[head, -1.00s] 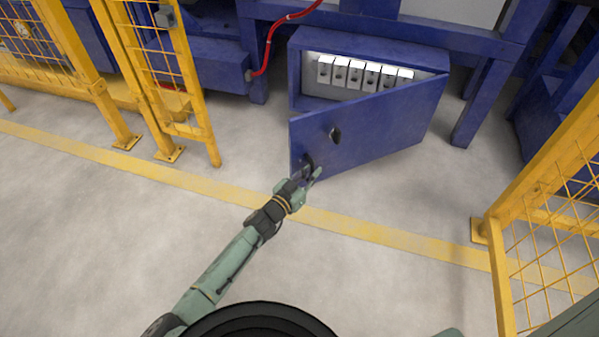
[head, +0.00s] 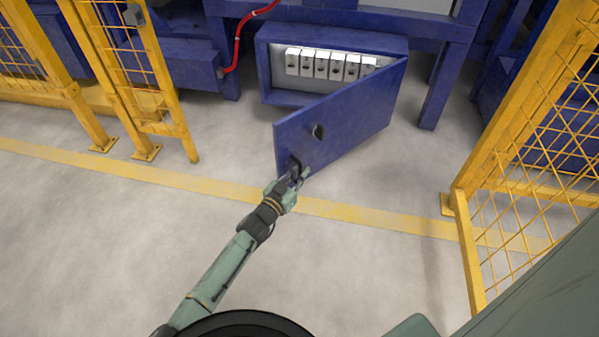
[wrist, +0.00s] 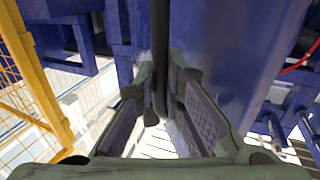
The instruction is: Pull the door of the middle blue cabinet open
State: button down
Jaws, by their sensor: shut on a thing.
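The blue cabinet (head: 262,62) stands low at the back in the head view, with a row of several white switch-like units (head: 330,64) inside. Its blue door (head: 350,118) stands well open, hinged on the right, with its free edge swung out toward me. In the wrist view the dark handle (wrist: 160,60) runs between the fingers of my gripper (wrist: 156,112), beside the blue door face (wrist: 225,60).
Yellow mesh fences stand at left (head: 160,100) and right (head: 520,160). A red hose (head: 240,40) hangs left of the cabinet. A yellow floor line (head: 350,211) crosses open grey floor in front of the door.

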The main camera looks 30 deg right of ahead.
jog(key=c, duration=1.7)
grip_release()
notch_tip(320, 180, up, 10)
jog(key=shift+r, duration=0.1)
notch_tip(320, 180, down, 8)
jog(key=s+g+y, duration=0.1)
jog(key=s, duration=0.1)
jog(key=shift+s+a+p, duration=0.7)
jog(key=shift+s+p, duration=0.4)
jog(key=shift+s, duration=0.95)
jog(key=shift+s+a+p, duration=0.7)
jog(key=shift+s+p, duration=0.35)
jog(key=shift+s, duration=0.95)
jog(key=shift+s+a+p, duration=0.7)
jog(key=shift+s+p, duration=0.4)
jog(key=shift+s, duration=0.95)
jog(key=shift+p, duration=0.3)
